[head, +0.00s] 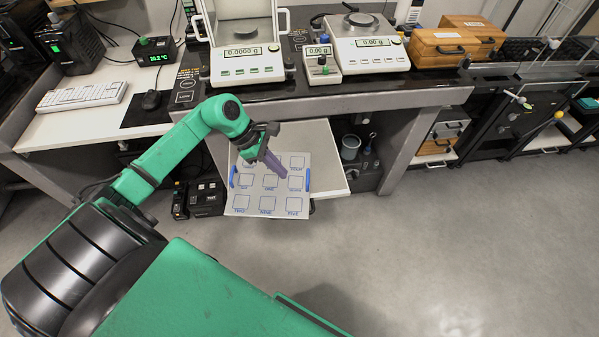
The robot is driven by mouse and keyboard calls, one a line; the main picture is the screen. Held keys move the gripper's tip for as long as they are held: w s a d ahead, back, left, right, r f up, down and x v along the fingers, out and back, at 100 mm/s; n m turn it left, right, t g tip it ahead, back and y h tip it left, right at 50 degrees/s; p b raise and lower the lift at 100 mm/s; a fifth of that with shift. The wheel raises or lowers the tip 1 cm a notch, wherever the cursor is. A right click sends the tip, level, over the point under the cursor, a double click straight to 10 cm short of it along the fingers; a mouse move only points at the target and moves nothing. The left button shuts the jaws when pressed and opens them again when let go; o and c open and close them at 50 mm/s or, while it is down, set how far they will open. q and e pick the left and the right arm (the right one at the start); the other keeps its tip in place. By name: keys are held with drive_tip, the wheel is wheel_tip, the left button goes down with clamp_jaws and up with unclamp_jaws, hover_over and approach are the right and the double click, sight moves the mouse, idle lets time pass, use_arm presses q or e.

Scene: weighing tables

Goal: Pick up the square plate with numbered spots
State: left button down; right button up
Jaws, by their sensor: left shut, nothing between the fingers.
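The square plate (254,206) is white with rows of outlined square spots, small blue labels and blue handles at its left and right sides. It lies over a pale pull-out shelf (322,142) below the weighing table, and its near part extends past the shelf's front edge. My left gripper (282,173) is over the plate, shut and empty, its purple-grey fingers pointing down and right. It hides part of the plate's upper middle and some spots. I cannot tell whether the fingertips touch the plate. My right gripper is not in view.
Two balances stand on the black weighing table, one left (246,67) and one right (369,55). A small device (321,66) sits between them. A table leg (408,150) stands right of the shelf. A keyboard (83,96) lies at left. The floor at right is clear.

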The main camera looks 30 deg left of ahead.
sight(307, 178)
use_arm(q)
drive_tip(key=shift+x, duration=1.1)
drive_tip(key=d, duration=0.1)
drive_tip(key=w+d+p, duration=0.1)
drive_tip(key=shift+d+r, duration=0.15)
drive_tip(key=shift+d, duration=0.25)
drive_tip(key=shift+w+d+p, duration=0.2)
drive_tip(key=shift+d+p, duration=0.15)
drive_tip(key=shift+d, duration=0.2)
drive_tip(key=shift+f, duration=0.2)
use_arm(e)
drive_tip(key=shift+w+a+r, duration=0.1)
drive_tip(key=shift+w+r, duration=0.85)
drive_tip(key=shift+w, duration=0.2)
use_arm(q)
drive_tip(key=shift+w+d+f+b, duration=0.15)
drive_tip(key=shift+w+d+b, duration=0.1)
drive_tip(key=shift+d+b, duration=0.4)
drive_tip(key=shift+w+d, duration=0.1)
drive_tip(key=shift+d, duration=0.15)
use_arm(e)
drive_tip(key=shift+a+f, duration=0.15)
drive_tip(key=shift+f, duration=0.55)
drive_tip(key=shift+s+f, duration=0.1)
